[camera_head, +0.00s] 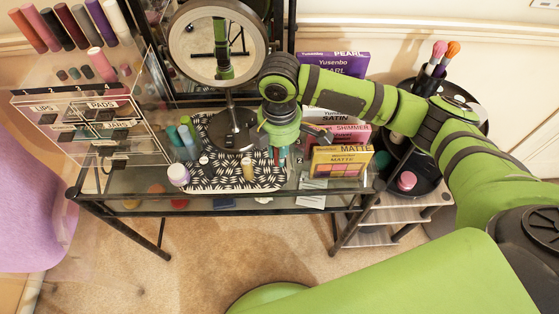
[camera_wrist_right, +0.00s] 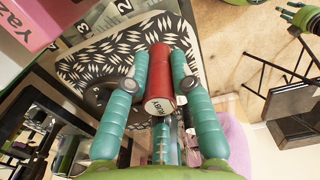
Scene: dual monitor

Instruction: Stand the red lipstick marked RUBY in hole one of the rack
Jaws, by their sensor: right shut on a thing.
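The red lipstick (camera_wrist_right: 161,72) is between the two teal fingers of my right gripper (camera_wrist_right: 160,80) in the right wrist view. Its pale round end reads RUBY and faces the camera. In the head view my right gripper (camera_head: 276,150) points down over the patterned mat, right of the round mirror's foot; the lipstick is mostly hidden there. The clear rack (camera_head: 125,112) is at the left, its front numbered 1 to 4. A pink lipstick (camera_head: 102,65) stands on its top beside dark holes. A green hand-like part (camera_wrist_right: 300,16) at the wrist view's top right may be my left gripper.
The round mirror (camera_head: 232,130) stands between my right gripper and the rack. Palette boxes (camera_head: 341,161) stand close right of the gripper. Several lipsticks (camera_head: 50,28) line the rack's back.

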